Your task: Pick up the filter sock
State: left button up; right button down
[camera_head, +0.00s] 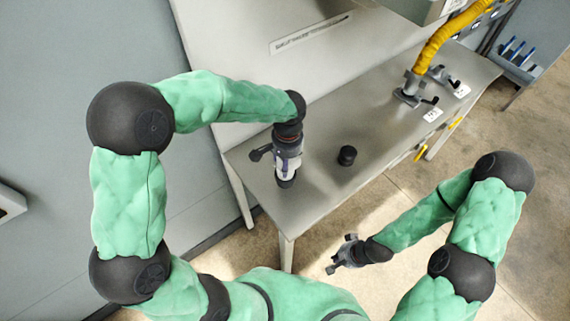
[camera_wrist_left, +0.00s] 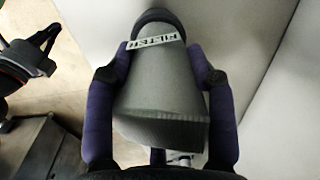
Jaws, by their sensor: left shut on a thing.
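The filter sock (camera_wrist_left: 160,100) is a grey tapered sleeve with a dark ring at its far end and a label reading FILTER. In the left wrist view it lies between the two purple fingers of my left gripper (camera_wrist_left: 165,66), which is shut on it. In the head view my left gripper (camera_head: 286,172) points down over the left end of the metal table and mostly hides the sock. I cannot tell whether the sock touches the tabletop. My right gripper (camera_head: 345,254) is in front of the table, low over the floor, with its fingers apart and empty.
A short black cylinder (camera_head: 347,155) stands on the metal table (camera_head: 340,195) right of my left gripper. A yellow hose (camera_head: 440,42) runs down to a clamped fitting (camera_head: 410,92) at the table's right. The tabletop between them is clear. A wall stands behind.

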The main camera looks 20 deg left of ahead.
pick_arm(q)
jog(key=s+d+r+p, duration=0.2)
jog(key=s+d+r, duration=0.3)
jog(key=d+r, duration=0.4)
jog(key=shift+s+d+r, duration=0.25)
jog(key=shift+s+d, duration=0.15)
jog(key=shift+d, duration=1.35)
